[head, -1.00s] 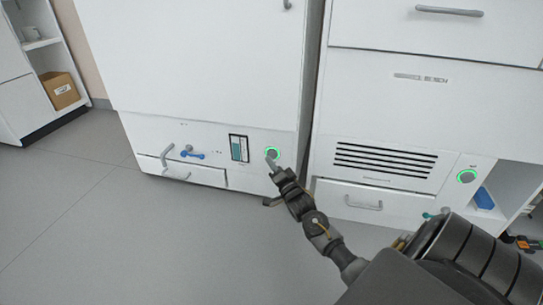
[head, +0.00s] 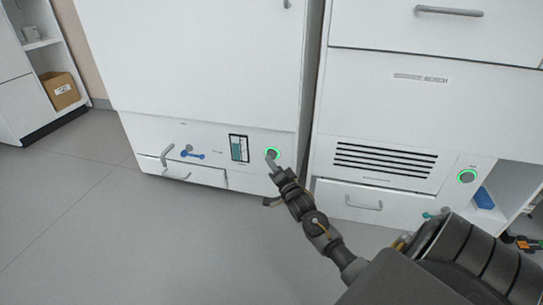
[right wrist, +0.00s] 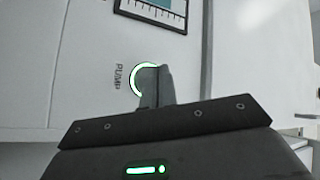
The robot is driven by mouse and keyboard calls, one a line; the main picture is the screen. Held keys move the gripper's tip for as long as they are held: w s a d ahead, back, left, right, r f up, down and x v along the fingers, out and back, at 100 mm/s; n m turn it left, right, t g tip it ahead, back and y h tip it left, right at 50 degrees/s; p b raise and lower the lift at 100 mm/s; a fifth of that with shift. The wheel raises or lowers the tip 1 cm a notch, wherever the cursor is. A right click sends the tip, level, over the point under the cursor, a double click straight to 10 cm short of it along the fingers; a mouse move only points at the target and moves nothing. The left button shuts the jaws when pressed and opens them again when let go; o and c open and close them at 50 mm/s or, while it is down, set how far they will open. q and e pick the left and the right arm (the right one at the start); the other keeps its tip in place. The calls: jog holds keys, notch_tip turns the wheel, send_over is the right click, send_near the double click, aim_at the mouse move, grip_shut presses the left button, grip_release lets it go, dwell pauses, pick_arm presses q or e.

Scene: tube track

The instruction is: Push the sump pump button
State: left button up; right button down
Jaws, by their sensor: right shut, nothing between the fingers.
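The pump button has a glowing green ring (head: 279,153) and sits low on the white cabinet front, right of a gauge with a teal level (head: 239,148). My right gripper (head: 271,158) is shut and empty, its fingertips at the ring and covering its middle and lower left. In the right wrist view the shut fingers (right wrist: 156,86) overlap the green ring (right wrist: 136,80), beside the printed word PUMP. Whether the tips touch the button cannot be told. My left gripper is not in view.
A blue valve handle (head: 192,155) and a pipe-like handle (head: 167,154) are left of the gauge. A cardboard box (head: 60,91) sits on a far-left shelf. The grey floor in front is clear.

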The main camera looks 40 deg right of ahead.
dwell(0.3)
jog(key=shift+w+d, duration=0.25)
jog(key=shift+d, duration=0.1)
jog(key=shift+w+d, duration=0.25)
jog(key=shift+d, duration=0.15)
dwell(0.8)
jog(key=shift+p, duration=0.3)
jog(key=shift+s+a+p, duration=0.55)
jog(key=shift+a+p, duration=0.2)
jog(key=shift+a, duration=0.05)
